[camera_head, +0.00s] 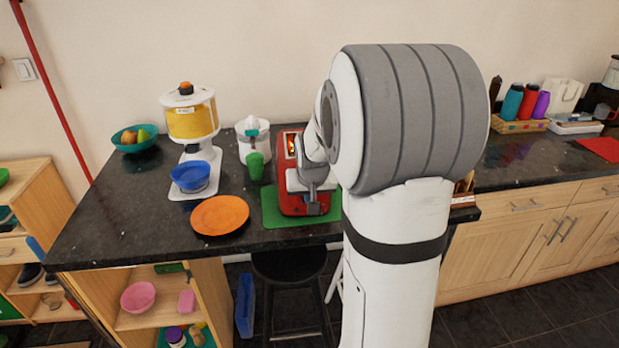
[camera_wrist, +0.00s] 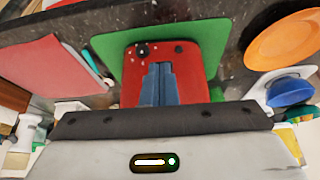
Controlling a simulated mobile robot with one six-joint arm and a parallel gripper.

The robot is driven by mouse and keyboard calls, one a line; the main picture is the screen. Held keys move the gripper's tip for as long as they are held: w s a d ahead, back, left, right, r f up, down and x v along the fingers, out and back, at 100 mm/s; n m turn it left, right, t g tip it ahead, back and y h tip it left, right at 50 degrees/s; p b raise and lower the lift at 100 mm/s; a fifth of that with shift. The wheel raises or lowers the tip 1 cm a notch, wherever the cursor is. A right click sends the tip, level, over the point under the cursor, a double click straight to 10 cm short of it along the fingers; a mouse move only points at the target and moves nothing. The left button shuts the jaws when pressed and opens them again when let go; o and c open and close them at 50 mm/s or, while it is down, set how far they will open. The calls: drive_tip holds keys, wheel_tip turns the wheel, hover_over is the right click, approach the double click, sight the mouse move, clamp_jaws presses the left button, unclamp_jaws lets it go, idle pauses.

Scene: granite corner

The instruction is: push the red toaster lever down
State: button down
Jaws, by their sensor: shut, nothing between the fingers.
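The red toaster (camera_head: 287,203) stands on a green mat (camera_head: 270,212) near the counter's front edge. An orange glow shows in its top slot. My gripper (camera_head: 313,208) is at the toaster's front in the head view. In the wrist view, its blue-grey fingers (camera_wrist: 158,70) are together, empty, and overlap the red face. The lever cannot be made out; my gripper and arm cover part of the toaster. Contact cannot be told.
An orange plate (camera_head: 219,215), a green cup (camera_head: 255,165), a blue bowl (camera_head: 190,177) and a juicer (camera_head: 253,140) stand left of the toaster. A black stool (camera_head: 289,267) is below the counter edge. My arm hides the counter to the right.

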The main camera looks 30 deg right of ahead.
drive_tip(key=shift+r, duration=0.15)
drive_tip(key=v, duration=0.7)
drive_tip(key=shift+r+b, duration=0.25)
drive_tip(key=shift+b, duration=0.15)
drive_tip(key=shift+s+a, duration=0.15)
